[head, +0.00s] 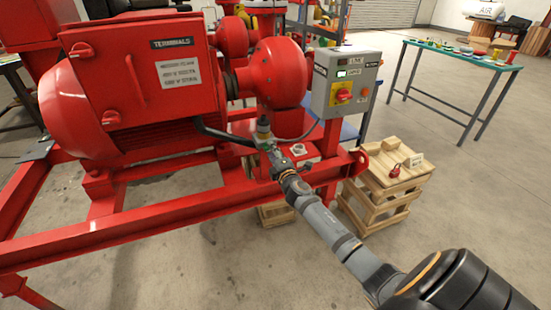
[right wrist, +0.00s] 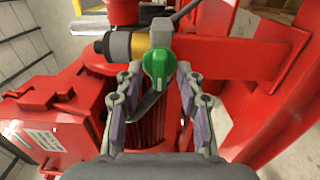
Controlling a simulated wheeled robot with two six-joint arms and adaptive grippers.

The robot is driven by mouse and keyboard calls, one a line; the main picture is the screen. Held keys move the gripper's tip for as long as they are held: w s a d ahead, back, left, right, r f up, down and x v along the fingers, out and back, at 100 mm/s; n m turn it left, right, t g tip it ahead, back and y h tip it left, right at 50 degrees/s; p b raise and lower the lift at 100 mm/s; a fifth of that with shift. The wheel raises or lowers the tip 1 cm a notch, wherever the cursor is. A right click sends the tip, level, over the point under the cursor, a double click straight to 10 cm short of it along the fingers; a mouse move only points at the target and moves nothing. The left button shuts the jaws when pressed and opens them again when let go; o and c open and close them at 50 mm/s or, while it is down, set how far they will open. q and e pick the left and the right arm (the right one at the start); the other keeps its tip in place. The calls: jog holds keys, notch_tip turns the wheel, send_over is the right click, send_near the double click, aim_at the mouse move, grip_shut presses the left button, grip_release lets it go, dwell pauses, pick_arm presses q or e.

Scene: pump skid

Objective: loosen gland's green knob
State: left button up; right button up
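The green knob (right wrist: 158,66) shows in the right wrist view, on a small fitting with a yellow-orange band (right wrist: 139,44) and a grey metal part. My right gripper (right wrist: 160,76) is open. Its two fingers stand on the left and right of the knob, with gaps visible on both sides, so they do not appear to touch it. In the head view my right gripper (head: 267,143) reaches in among the red pump parts near the motor's shaft end. The knob is too small or hidden to make out there. My left gripper is not in view.
The red motor (head: 130,95) and red skid frame (head: 120,230) crowd the left. A grey control box (head: 343,82) stands just right of my right gripper. A wooden crate (head: 387,180) sits on the floor, and a green-topped table (head: 460,55) stands far right.

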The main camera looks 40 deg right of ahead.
jog(key=v, duration=1.1)
jog(key=shift+s, duration=0.2)
jog(key=shift+f, duration=0.15)
